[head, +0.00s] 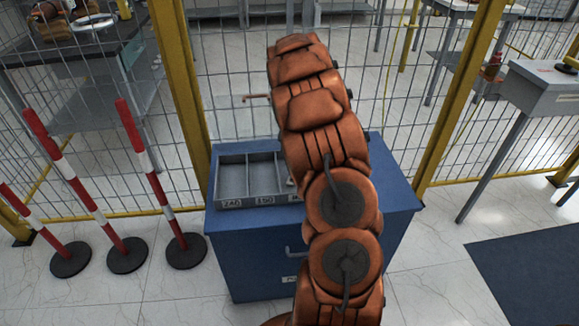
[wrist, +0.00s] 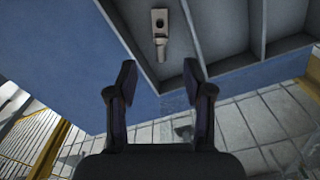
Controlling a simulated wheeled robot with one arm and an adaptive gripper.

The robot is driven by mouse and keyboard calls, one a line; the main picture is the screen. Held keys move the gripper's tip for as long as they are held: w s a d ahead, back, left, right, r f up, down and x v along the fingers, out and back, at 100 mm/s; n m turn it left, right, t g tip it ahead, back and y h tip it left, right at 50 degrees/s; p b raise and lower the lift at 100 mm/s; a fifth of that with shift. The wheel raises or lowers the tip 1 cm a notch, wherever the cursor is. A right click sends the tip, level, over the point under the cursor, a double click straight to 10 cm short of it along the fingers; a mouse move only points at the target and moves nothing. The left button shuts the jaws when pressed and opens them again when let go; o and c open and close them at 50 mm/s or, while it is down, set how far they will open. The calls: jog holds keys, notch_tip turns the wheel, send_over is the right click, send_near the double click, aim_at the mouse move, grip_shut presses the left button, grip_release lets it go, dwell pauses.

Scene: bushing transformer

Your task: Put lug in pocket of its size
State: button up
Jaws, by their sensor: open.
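The lug (wrist: 160,34) is a small metal piece with a flat, holed end and a narrower barrel. In the wrist view it lies in an end compartment of a grey divided tray (wrist: 207,72). My gripper (wrist: 159,82) is open and empty, with its fingers apart on either side below the lug in the picture, not touching it. In the head view the tray (head: 232,203) has pockets labelled 240 and 150; a further label is mostly hidden by my arm. My gripper and the lug cannot be made out there.
The tray sits on a blue cabinet (head: 255,256) with a drawer handle. A wire mesh fence with yellow posts (head: 181,85) stands behind. Red-and-white posts (head: 150,170) stand on the left. A grey table (head: 545,88) is at right.

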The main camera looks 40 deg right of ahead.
jog(key=s+a+r+n, duration=0.2)
jog(key=s+a+r, duration=0.2)
jog(key=a, duration=0.4)
jog(key=s+a+r+n+g, duration=0.1)
jog(key=s+a+r, duration=0.25)
jog(key=a, duration=0.45)
jog(key=s+a+r+n, duration=0.2)
jog(key=s+a+r, duration=0.15)
jog(key=a, duration=0.45)
jog(key=s+a+n, duration=0.3)
jog(key=s+a, duration=0.4)
jog(key=s, duration=0.3)
jog(key=s+a+f+n+g, duration=0.1)
jog(key=s+a+n, duration=0.3)
jog(key=s, duration=0.6)
jog(key=a, duration=0.2)
jog(key=shift+s+a, duration=0.25)
jog(key=shift+a, duration=0.15)
notch_tip(320, 180, up, 12)
jog(key=p, duration=1.1)
jog(key=shift+w, duration=0.25)
jog(key=shift+f, duration=0.2)
